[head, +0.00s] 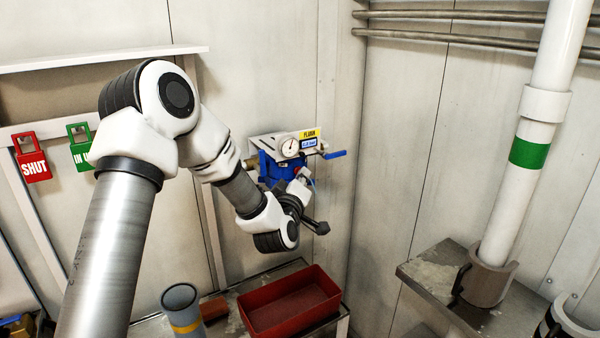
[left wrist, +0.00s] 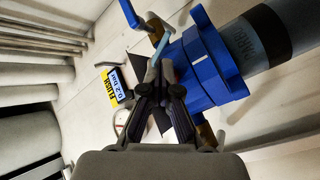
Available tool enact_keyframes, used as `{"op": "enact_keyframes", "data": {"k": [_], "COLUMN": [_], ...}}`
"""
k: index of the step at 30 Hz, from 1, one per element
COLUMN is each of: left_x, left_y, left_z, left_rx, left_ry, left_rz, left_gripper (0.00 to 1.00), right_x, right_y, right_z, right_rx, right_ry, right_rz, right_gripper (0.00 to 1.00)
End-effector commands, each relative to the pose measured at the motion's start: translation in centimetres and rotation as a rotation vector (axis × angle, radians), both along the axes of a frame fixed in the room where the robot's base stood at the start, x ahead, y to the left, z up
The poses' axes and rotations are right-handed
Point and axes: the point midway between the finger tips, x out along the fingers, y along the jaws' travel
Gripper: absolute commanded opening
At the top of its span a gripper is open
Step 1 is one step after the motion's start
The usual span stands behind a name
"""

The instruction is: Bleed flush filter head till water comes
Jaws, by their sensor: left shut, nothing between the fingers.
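The blue flush filter head (head: 268,168) is on the back wall under a bracket, with a yellow label, a small digital display (head: 309,143) and a round gauge (head: 289,147). A blue lever (head: 335,154) sticks out to its right. In the left wrist view the blue head (left wrist: 205,60) fills the upper right, and the display (left wrist: 118,85) reads about 0.2 bar. My left gripper (head: 300,186) is in front of the head and partly covers it. Its fingers (left wrist: 163,75) are shut and empty. Whether they touch the head is unclear.
A red tray (head: 290,325) and a grey cup with a yellow band (head: 182,308) stand on the bench below. Red SHUT (head: 34,168) and green (head: 80,155) tags hang at the left. A white pipe with a green band (head: 530,153) stands at the right.

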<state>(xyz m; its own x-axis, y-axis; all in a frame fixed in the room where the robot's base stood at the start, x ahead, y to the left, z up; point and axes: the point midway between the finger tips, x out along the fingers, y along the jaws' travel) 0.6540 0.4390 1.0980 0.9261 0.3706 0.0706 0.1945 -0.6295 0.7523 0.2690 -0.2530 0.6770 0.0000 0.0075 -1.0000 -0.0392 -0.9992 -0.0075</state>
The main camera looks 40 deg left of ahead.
Motion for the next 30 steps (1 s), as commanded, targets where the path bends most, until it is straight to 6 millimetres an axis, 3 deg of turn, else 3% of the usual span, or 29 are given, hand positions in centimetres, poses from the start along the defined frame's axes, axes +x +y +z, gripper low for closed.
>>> {"op": "enact_keyframes", "data": {"k": [10,20,30], "left_x": [-0.6,-0.7,-1.9], "left_y": [-1.5,-1.7,-4.6], "left_z": [-0.1,0.0,-0.1], "left_rx": [0.001,0.0,0.003], "left_ry": [-0.001,-0.001,-0.001], "left_rz": [0.0,-0.001,-0.003], "left_gripper": [0.0,0.0,0.0], "right_x": [0.0,0.0,0.0], "right_y": [0.0,0.0,0.0], "right_z": [-0.8,-0.8,-2.0], "right_rx": [0.0,0.0,0.0], "right_ry": [0.0,0.0,0.0], "right_rz": [0.0,0.0,0.0], "right_gripper": [0.4,0.4,0.4]}}
